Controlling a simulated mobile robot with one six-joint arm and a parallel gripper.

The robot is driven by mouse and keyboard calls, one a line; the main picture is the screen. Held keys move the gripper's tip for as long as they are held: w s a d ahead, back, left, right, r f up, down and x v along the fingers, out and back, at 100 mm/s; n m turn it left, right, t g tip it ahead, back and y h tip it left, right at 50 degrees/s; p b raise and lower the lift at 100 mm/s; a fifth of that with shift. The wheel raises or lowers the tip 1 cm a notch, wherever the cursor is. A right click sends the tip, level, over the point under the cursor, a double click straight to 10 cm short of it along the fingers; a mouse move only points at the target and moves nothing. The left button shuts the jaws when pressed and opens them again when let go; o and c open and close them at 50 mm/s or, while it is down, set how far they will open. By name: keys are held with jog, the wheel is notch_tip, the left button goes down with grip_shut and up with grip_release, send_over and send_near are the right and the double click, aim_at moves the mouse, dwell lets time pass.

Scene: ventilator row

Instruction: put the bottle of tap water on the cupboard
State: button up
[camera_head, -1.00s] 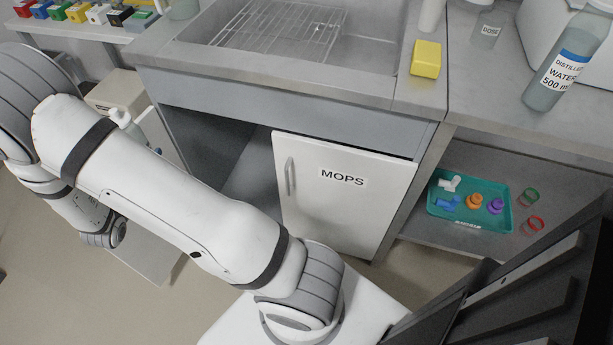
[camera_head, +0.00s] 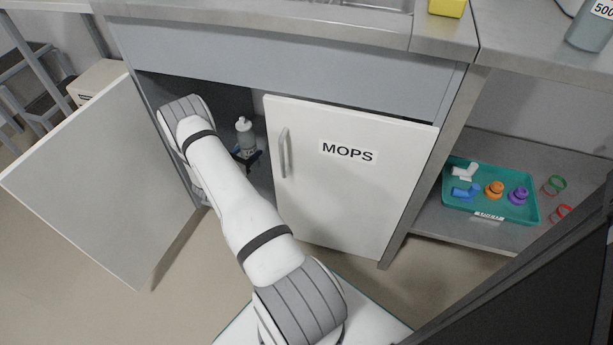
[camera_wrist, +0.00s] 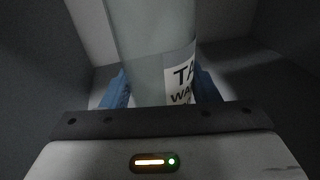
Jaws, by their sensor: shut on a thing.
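A clear grey bottle with a pale cap (camera_head: 245,130) is upright inside the open left side of the under-sink cupboard (camera_head: 270,55). My gripper (camera_head: 247,158) is shut on it, and my arm reaches in through the opening. In the wrist view the bottle (camera_wrist: 152,50) stands between blue fingers, and its white label shows "TA" and "WA", the rest cut off. I cannot tell whether the bottle's base touches the cupboard floor.
The cupboard's left door (camera_head: 110,185) stands wide open; the right door marked MOPS (camera_head: 335,200) is shut. A teal tray (camera_head: 462,207) with small parts lies on the right shelf. A bottle (camera_head: 592,28) and yellow block (camera_head: 447,7) are on the counter.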

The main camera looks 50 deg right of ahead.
aim_at(254, 165)
jog(key=f+b, duration=0.1)
jog(key=f, duration=0.1)
jog(key=f+b, duration=0.1)
jog(key=f, duration=0.2)
jog(key=d+f+b, duration=0.1)
jog(key=f, duration=0.1)
jog(key=shift+s+d+f, duration=0.1)
jog(key=shift+s+f, duration=0.15)
jog(key=shift+f, duration=0.1)
jog(key=shift+f+b, duration=0.9)
jog(key=shift+f, duration=0.85)
jog(key=shift+f, duration=0.1)
jog(key=o, duration=1)
